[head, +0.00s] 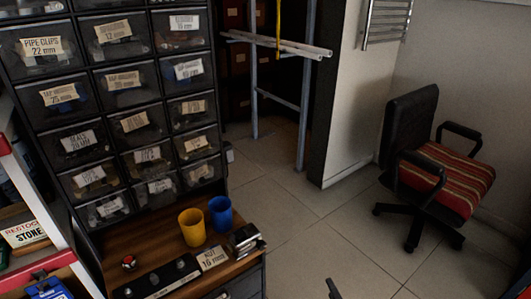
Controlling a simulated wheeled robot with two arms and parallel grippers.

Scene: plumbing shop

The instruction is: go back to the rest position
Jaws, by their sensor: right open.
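A dark fingertip of my right gripper (333,289) shows at the bottom edge of the head view, over the tiled floor. The rest of that gripper is cut off by the frame. It is open, and nothing shows held in the visible part. It is apart from the wooden bench top (150,232) to its left. My left gripper is not in view.
A yellow cup (192,228), a blue cup (221,213) and a black-and-silver object (246,239) stand on the bench. The drawer cabinet (118,105) rises behind. An office chair (425,165) stands at right. Floor (305,225) between is clear.

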